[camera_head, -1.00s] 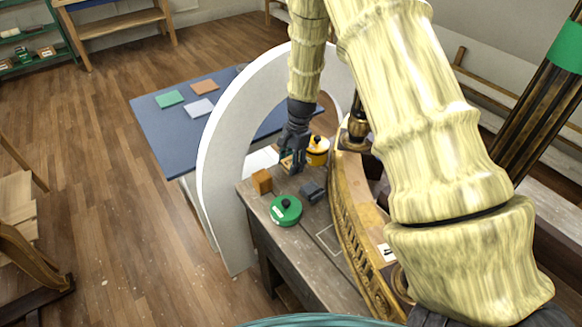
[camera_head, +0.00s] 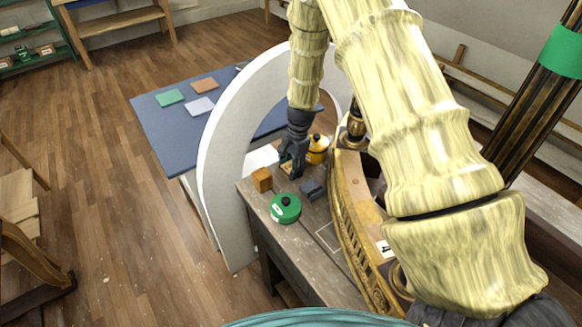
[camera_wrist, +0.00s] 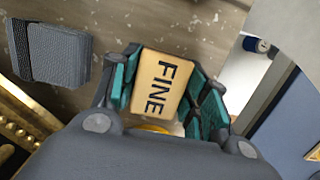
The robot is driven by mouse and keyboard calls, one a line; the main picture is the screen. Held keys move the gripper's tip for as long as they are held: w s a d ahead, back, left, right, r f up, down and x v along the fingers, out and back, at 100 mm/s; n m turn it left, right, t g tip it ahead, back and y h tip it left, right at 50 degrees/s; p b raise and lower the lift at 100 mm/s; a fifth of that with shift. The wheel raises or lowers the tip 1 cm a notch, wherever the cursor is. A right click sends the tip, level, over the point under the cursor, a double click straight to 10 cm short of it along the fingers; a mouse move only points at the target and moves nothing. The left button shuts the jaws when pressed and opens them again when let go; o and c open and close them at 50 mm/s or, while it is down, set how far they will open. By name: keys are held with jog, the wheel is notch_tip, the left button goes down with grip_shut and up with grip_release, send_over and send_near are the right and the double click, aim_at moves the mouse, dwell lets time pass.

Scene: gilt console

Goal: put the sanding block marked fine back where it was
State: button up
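The sanding block marked FINE (camera_wrist: 158,86) is tan with black lettering and sits between the green finger pads of my gripper (camera_wrist: 160,92) in the wrist view. The pads press against both its sides. In the head view my gripper (camera_head: 291,168) points down over the far end of the wooden bench (camera_head: 290,248), and the block is mostly hidden by the fingers. I cannot tell whether the block touches the bench top. A pale rectangular outline (camera_head: 329,236) is marked on the bench, nearer the camera than the green round tin.
Around my gripper stand an orange-brown block (camera_head: 262,180), a green round tin (camera_head: 285,209), a dark grey block (camera_head: 312,190) and a yellow tin (camera_head: 318,149). The gilt curved console piece (camera_head: 345,215) borders the right; a white arch (camera_head: 212,170) stands left.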

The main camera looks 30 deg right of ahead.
jog(key=o, duration=0.3)
jog(key=shift+s+f, duration=0.15)
jog(key=shift+f, duration=0.2)
jog(key=shift+o, duration=0.4)
jog(key=shift+f, duration=0.15)
jog(key=shift+r, duration=0.2)
jog(key=shift+w+d+r, duration=0.1)
jog(key=shift+w+r, duration=0.2)
jog(key=shift+r, duration=0.55)
notch_tip(320, 180, up, 11)
jog(key=d+b, duration=0.1)
jog(key=b, duration=0.3)
jog(key=shift+d, duration=0.3)
